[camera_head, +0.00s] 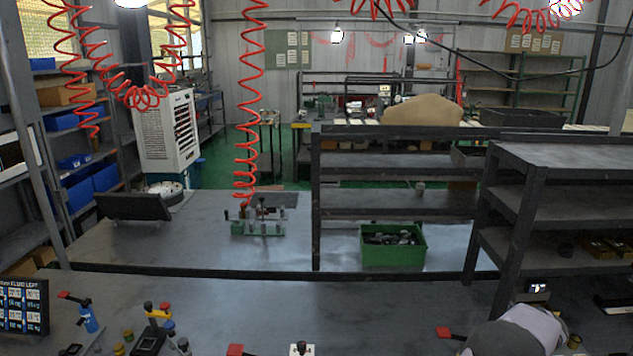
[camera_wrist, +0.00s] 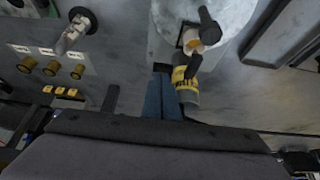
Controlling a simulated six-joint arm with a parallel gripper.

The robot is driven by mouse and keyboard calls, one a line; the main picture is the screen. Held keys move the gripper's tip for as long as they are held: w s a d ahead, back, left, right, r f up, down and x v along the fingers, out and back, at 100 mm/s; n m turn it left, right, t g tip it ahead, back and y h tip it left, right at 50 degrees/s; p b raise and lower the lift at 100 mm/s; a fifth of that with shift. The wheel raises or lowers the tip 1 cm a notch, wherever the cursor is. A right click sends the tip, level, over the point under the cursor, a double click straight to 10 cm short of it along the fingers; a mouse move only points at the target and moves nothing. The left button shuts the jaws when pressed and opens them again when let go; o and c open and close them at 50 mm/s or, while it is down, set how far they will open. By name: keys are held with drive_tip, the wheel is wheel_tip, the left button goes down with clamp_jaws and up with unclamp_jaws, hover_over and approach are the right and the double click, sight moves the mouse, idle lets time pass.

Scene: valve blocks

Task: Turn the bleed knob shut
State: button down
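My gripper (camera_wrist: 163,80) shows in the wrist view as two blue fingers side by side, with no clear gap and nothing seen between them. A grey cylinder with a yellow band (camera_wrist: 187,88) and a dark lever stands just right of the fingertips; I cannot tell whether they touch. Several small brass knobs (camera_wrist: 51,69) sit in a row on a pale panel at the left. Which knob is the bleed knob I cannot tell. In the head view my grey-white arm is at the lower right, and its fingers are not clearly seen.
On the near bench are a dark display (camera_head: 24,307), a blue valve with a red handle (camera_head: 88,318) and a yellow-topped fitting (camera_head: 158,315). A green bin (camera_head: 393,251) stands behind on the far bench. A dark shelf rack (camera_head: 565,157) rises at the right.

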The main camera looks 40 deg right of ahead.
drive_tip(key=shift+w+a+f+b, duration=0.1)
drive_tip(key=shift+w+a+b, duration=0.2)
drive_tip(key=shift+b, duration=0.8)
drive_tip(key=shift+w+b, duration=0.3)
drive_tip(key=shift+b, duration=0.25)
drive_tip(key=shift+s+a+b, duration=0.25)
drive_tip(key=shift+a+b, duration=0.15)
drive_tip(key=shift+b, duration=0.1)
drive_tip(key=shift+r, duration=0.2)
wheel_tip(320, 180, up, 6)
drive_tip(key=p, duration=0.3)
drive_tip(key=shift+f, duration=0.1)
idle(0.4)
